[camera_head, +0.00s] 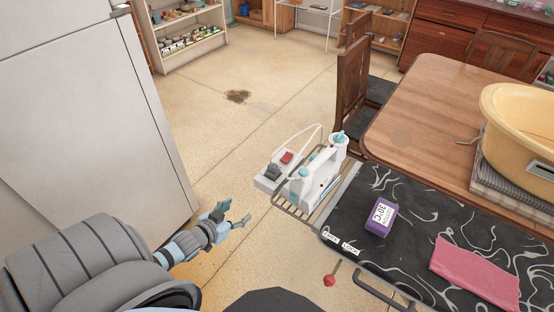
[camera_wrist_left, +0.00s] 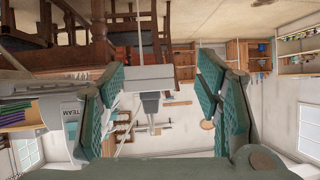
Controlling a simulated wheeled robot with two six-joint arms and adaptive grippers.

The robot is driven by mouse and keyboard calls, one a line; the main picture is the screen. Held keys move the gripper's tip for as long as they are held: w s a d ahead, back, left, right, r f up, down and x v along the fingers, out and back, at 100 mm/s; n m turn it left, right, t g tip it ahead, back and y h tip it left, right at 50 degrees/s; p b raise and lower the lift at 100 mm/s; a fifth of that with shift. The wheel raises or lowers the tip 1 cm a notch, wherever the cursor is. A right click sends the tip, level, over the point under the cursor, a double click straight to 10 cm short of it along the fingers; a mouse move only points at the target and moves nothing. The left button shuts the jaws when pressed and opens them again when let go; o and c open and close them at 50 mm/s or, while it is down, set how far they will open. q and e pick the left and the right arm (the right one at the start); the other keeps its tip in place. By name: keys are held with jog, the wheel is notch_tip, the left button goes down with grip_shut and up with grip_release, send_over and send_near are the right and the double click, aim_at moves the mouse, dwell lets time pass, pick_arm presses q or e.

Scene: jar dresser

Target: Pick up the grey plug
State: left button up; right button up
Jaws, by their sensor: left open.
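The grey plug (camera_head: 272,171) sits in a white socket block (camera_head: 266,184) beside a red switch, at the end of the ironing board's wire rack. In the left wrist view the plug (camera_wrist_left: 150,102) shows between my fingers, farther off, with the pale socket block (camera_wrist_left: 146,79) around its upper part. My left gripper (camera_head: 238,213) is open and empty, over the floor to the lower left of the socket block and apart from it. It also shows in the left wrist view (camera_wrist_left: 161,78), fingers spread wide. My right gripper is not in view.
A white steam iron (camera_head: 315,178) stands right beside the socket block. The black patterned ironing board (camera_head: 345,222) carries a purple box (camera_head: 381,215) and a pink cloth (camera_head: 474,271). A wooden table (camera_head: 430,120) with a yellow basin (camera_head: 525,125) is behind. Open floor lies left.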

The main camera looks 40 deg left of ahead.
aim_at(271, 169)
pick_arm(q)
jog(key=w+r+t+h, duration=0.1)
jog(key=w+r+t, duration=0.3)
jog(key=r, duration=0.5)
jog(key=shift+g, duration=0.7)
jog(key=b+x, duration=0.6)
jog(key=b, duration=0.1)
jog(key=d+b+x, duration=0.1)
jog(key=b+x, duration=0.2)
jog(key=b, duration=0.1)
jog(key=shift+w+f, duration=0.15)
jog(key=shift+w, duration=0.05)
jog(key=shift+w+b, duration=0.3)
jog(key=shift+w, duration=0.05)
jog(key=b+x, duration=0.4)
jog(key=b, duration=0.3)
jog(key=shift+w, duration=0.65)
jog(key=shift+r, duration=0.45)
jog(key=shift+c, duration=1)
jog(key=c, duration=1.1)
